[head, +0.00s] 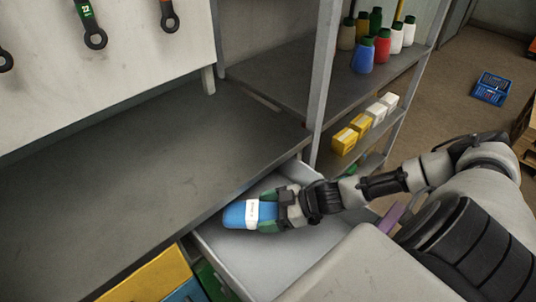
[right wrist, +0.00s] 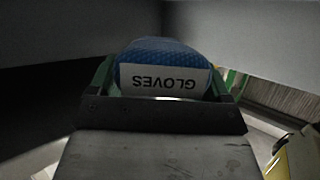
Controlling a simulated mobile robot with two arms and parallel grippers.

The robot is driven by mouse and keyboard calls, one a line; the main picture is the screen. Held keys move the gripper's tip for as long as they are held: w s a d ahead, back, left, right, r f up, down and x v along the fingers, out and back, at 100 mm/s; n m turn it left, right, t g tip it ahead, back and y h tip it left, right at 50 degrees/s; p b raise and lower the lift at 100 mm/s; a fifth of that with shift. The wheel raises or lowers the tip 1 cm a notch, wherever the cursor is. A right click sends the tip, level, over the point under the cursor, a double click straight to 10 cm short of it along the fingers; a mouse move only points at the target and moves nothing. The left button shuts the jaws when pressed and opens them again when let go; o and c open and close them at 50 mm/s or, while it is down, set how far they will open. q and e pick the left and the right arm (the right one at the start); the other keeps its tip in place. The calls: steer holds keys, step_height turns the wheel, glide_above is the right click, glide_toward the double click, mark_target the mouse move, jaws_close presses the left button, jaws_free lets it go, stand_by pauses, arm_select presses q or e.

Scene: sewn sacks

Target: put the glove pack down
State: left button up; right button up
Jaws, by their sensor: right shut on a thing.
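The glove pack (head: 237,214) is blue with a white band. My right gripper (head: 268,210) is shut on it, with green fingers on either side of the pack. In the head view the pack is over the open light grey drawer (head: 273,262) below the workbench edge. I cannot tell whether it touches the drawer floor. In the right wrist view the pack (right wrist: 160,56) sits between the fingers (right wrist: 162,85), its label reading GLOVES upside down. My left gripper is not in view.
The grey workbench top (head: 150,160) is bare. A shelf rack (head: 275,85) with bottles (head: 363,55) and small boxes (head: 345,140) stands behind the drawer. Yellow (head: 150,278) and blue fronts are at the lower left. A blue crate (head: 491,88) lies on the floor.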

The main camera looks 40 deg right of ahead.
steer(key=shift+w+d+f, duration=0.25)
steer(key=shift+w+f, duration=0.05)
steer(key=shift+f, duration=0.1)
steer(key=shift+f, duration=0.6)
steer(key=o, duration=0.8)
steer(key=shift+o, duration=0.2)
steer(key=shift+r, duration=0.15)
